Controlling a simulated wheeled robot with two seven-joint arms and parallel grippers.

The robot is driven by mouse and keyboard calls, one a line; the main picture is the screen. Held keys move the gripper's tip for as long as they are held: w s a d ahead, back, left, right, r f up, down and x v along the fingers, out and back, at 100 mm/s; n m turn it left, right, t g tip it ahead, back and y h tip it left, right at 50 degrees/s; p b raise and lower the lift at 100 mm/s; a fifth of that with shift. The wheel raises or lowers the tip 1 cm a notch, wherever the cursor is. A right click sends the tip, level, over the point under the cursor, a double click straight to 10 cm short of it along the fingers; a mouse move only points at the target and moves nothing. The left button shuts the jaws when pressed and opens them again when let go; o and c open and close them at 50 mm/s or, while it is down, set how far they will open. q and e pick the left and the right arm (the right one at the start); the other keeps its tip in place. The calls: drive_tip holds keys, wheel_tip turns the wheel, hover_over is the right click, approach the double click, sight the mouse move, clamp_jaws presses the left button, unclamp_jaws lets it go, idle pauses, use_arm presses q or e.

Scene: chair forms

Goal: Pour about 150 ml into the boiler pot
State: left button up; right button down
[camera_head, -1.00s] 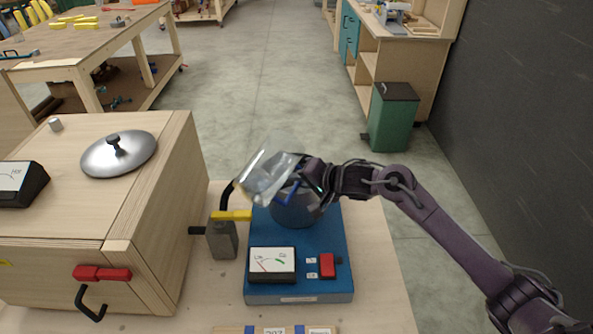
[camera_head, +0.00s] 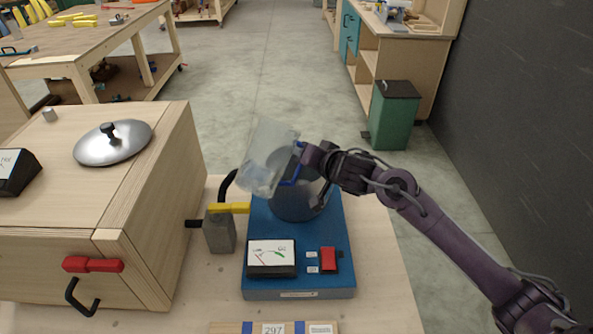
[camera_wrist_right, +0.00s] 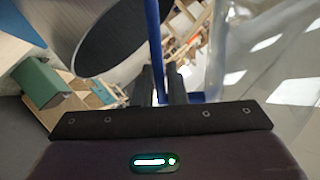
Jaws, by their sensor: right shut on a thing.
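The boiler pot (camera_head: 297,203) is a dark grey cylinder standing on a blue base (camera_head: 330,230). Its dark open mouth shows at upper left in the right wrist view (camera_wrist_right: 125,60). A clear jug (camera_head: 262,170) is held tilted above the pot's left side and hides part of it. The jug has a blue handle (camera_head: 291,174), also seen in the right wrist view (camera_wrist_right: 154,45). My right gripper (camera_head: 304,152) is shut on this handle; its dark fingers (camera_wrist_right: 161,90) close around it. I cannot tell the liquid level in the jug or pot. My left gripper is out of view.
The base carries a meter (camera_head: 271,257) and a red switch (camera_head: 328,259). A grey block with a yellow lever (camera_head: 229,208) stands close to its left. A wooden box (camera_head: 150,220) further left bears a metal lid (camera_head: 112,143). A green bin (camera_head: 393,115) stands behind.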

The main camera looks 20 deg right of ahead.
drive_tip(key=shift+w+r, duration=0.1)
drive_tip(key=shift+r, duration=0.1)
drive_tip(key=shift+d+r+n+t+b, duration=0.1)
drive_tip(key=shift+r+n+t+b, duration=0.25)
drive_tip(key=shift+b, duration=0.4)
drive_tip(key=shift+r+h, duration=0.3)
drive_tip(key=shift+r, duration=0.05)
drive_tip(key=shift+w+t, duration=0.1)
drive_tip(key=shift+t, duration=0.15)
idle(0.6)
